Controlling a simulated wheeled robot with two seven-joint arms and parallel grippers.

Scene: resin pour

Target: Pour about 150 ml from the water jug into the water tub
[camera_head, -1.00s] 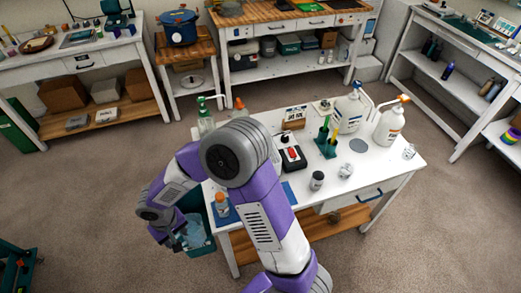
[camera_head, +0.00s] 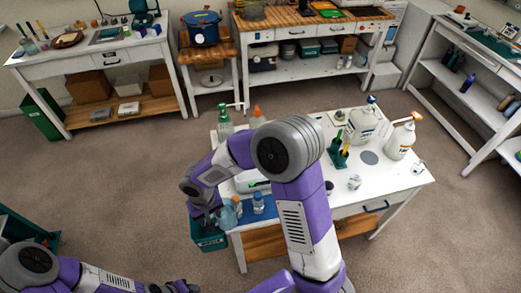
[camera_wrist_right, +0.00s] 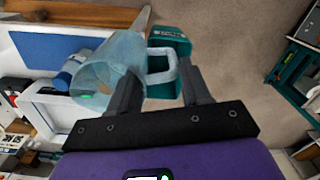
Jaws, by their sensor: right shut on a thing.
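My right gripper (camera_wrist_right: 160,92) is shut on the handle of the water jug (camera_wrist_right: 108,72), a translucent pale blue vessel. In the head view the right gripper (camera_head: 207,218) reaches in from the right, and the jug (camera_head: 229,214) is partly hidden at the table's left end. The water tub (camera_wrist_right: 172,40) is teal with a pale label, just beyond the jug handle in the wrist view. In the head view the tub (camera_head: 208,240) sits below the gripper and jug, off the table's left end. I cannot tell the water levels. My left gripper is out of view; its arm shows at lower left.
Carpet is free left of the tub.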

